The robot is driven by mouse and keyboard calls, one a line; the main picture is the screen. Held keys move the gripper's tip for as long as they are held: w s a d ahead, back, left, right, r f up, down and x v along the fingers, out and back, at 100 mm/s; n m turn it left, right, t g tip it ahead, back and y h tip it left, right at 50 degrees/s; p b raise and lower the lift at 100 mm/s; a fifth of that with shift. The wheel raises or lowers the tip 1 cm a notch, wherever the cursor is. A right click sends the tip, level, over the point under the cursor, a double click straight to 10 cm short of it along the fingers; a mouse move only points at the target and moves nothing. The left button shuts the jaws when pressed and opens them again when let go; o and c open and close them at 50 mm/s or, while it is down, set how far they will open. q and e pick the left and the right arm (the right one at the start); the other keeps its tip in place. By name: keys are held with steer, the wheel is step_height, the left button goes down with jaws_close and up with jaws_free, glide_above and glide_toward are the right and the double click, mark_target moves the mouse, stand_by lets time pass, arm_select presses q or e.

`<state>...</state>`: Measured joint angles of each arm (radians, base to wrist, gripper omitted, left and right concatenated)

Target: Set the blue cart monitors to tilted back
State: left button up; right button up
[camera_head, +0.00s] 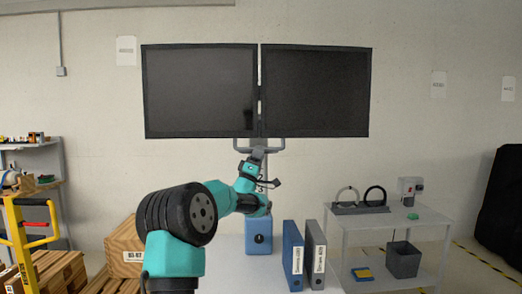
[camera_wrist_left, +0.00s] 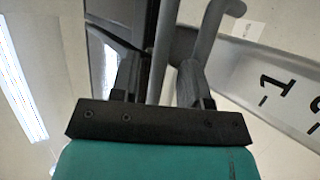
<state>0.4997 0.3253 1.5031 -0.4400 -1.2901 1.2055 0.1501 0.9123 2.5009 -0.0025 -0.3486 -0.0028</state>
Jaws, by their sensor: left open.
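Two dark monitors (camera_head: 198,92) (camera_head: 315,92) stand side by side on a grey pole above a blue cart part (camera_head: 258,234). Both screens face me and look close to upright; their exact tilt is hard to read. A grey U-shaped handle (camera_head: 270,150) sits under their inner edges. My left gripper (camera_head: 257,157) is just below the handle, in front of the pole. In the left wrist view its two fingers (camera_wrist_left: 158,78) are apart, with a grey handle bar (camera_wrist_left: 163,40) between them. I cannot tell whether they touch it. My right gripper is not in view.
A pole scale plate with numbers (camera_wrist_left: 275,85) is beside the fingers. Blue (camera_head: 292,255) and grey binders (camera_head: 315,254) stand right of the cart. A grey side table (camera_head: 420,222) is further right; wooden crates (camera_head: 122,258) and a yellow frame (camera_head: 22,240) are left.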

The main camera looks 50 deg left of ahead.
arm_select(q)
steer(key=shift+x, duration=1.35)
jaws_close()
